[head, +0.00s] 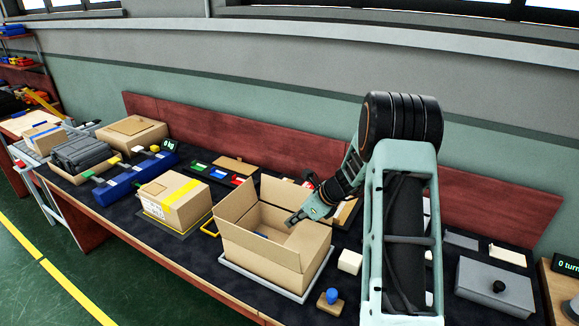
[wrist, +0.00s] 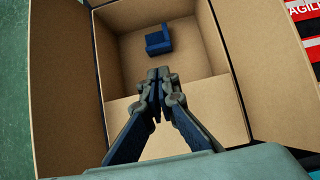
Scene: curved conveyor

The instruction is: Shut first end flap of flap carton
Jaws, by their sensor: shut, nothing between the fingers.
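The flap carton (head: 262,258) is an open brown box on a light tray, with flaps standing up at its left and back edges. In the wrist view, long side flaps (wrist: 62,95) are open to the left and right of the opening. A blue block (wrist: 158,40) lies on the carton's floor. My gripper (head: 291,221) comes in from the right, above the opening, and is shut and empty. Its closed fingertips (wrist: 159,74) point over the inside of the carton. A pale cardboard panel (wrist: 205,92) lies beneath the fingers; I cannot tell whether it is a wall or an end flap.
A taped carton (head: 176,202) stands to the left. A white block (head: 350,261) and a blue-knobbed wooden piece (head: 330,300) sit close to the right of the carton. A grey box with a black knob (head: 496,287) is farther right. A red-brown back panel (head: 220,131) runs behind.

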